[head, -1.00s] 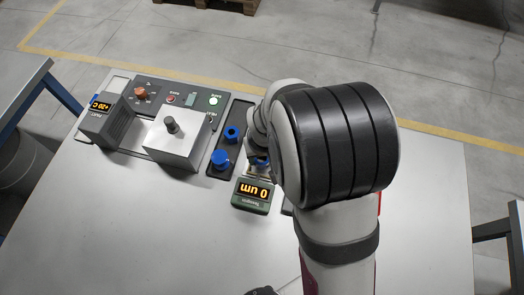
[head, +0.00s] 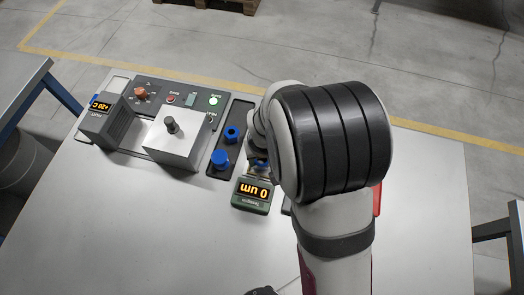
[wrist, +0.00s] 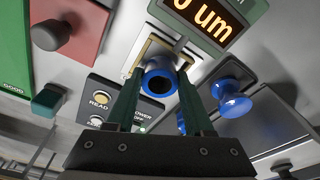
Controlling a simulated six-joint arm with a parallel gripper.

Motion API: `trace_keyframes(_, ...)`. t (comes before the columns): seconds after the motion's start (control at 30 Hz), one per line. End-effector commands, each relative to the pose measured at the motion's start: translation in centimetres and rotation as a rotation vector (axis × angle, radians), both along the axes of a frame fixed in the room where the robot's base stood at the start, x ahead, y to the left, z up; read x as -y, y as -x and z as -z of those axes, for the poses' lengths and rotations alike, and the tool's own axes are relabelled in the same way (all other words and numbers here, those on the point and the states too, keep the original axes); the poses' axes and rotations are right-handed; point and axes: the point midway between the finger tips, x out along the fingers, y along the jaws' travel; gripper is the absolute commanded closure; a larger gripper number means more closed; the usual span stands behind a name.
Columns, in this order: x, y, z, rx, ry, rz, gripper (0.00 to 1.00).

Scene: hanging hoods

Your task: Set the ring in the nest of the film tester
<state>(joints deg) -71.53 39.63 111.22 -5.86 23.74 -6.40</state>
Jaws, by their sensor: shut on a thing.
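The film tester (head: 251,194) is a green-framed box with an orange "0 um" display, on the table left of my arm. Its display also shows at the top of the wrist view (wrist: 212,17). My gripper (wrist: 160,76) is shut on the blue ring (wrist: 157,84), with one green finger on each side. The ring is in front of the tester's cream plate (wrist: 140,66), just below the display. I cannot tell whether it touches the plate, and the nest is mostly hidden by ring and fingers. In the head view my arm hides most of the gripper.
Further left are a grey block with a knob (head: 177,145) and a "+20 C" unit (head: 104,122). The front table is clear.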

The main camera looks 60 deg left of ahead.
Motion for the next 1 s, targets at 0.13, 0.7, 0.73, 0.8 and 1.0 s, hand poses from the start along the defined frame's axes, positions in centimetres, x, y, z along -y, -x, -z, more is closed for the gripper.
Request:
trace_keyframes(0.13, -0.02, -0.01, 0.21, 0.000, -0.001, 0.000, 1.00)
trace_keyframes(0.7, 0.00, -0.01, 0.78, 0.000, 0.000, 0.000, 0.15)
trace_keyframes(0.73, 0.00, -0.01, 0.78, 0.000, 0.000, 0.000, 0.13)
trace_keyframes(0.8, 0.00, -0.01, 0.78, 0.000, 0.000, 0.000, 0.13)
trace_keyframes(1.0, 0.02, -0.02, 0.79, 0.000, 0.000, 0.000, 0.00)
